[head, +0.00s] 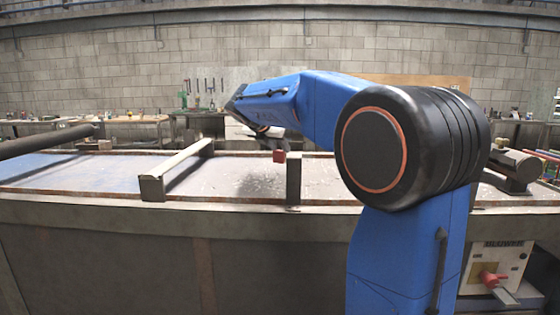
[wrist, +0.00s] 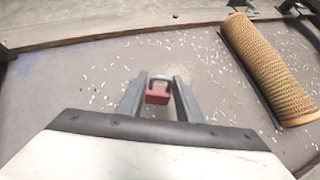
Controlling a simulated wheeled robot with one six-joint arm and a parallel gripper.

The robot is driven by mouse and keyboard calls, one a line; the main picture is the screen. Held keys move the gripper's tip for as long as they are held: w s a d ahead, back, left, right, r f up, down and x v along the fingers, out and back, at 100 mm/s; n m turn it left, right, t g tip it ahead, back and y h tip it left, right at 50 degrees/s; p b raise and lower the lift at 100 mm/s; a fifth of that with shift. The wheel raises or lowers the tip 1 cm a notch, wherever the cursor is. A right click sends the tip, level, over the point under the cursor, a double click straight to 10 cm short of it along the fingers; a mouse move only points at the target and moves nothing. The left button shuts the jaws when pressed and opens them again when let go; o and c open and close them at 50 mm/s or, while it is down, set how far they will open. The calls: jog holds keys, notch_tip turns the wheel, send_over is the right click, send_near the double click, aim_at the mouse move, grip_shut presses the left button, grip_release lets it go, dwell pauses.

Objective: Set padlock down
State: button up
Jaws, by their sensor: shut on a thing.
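A small red padlock (wrist: 157,96) with a grey shackle sits between the two grey fingers of my gripper (wrist: 161,82) in the wrist view. The gripper is shut on it. In the head view the red padlock (head: 279,156) hangs below the end of my blue arm, above the workbench top (head: 235,178). A dark shadow lies on the bench below it, with a gap between. The fingers are too small to make out in the head view.
A tan mesh tube (wrist: 268,68) lies on the bench at the right of the wrist view. In the head view, a raised bar (head: 180,160) crosses the bench left of the padlock, and a short post (head: 293,178) stands at the front edge. The bench between them is clear except for light scraps.

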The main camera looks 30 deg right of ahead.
aim_at(277, 156)
jog(key=shift+f, duration=2.15)
jog(key=shift+f, duration=0.1)
jog(key=o, duration=1.2)
jog(key=shift+a+r, duration=0.25)
jog(key=shift+r, duration=0.05)
jog(key=v, duration=1.1)
jog(key=shift+s, duration=0.2)
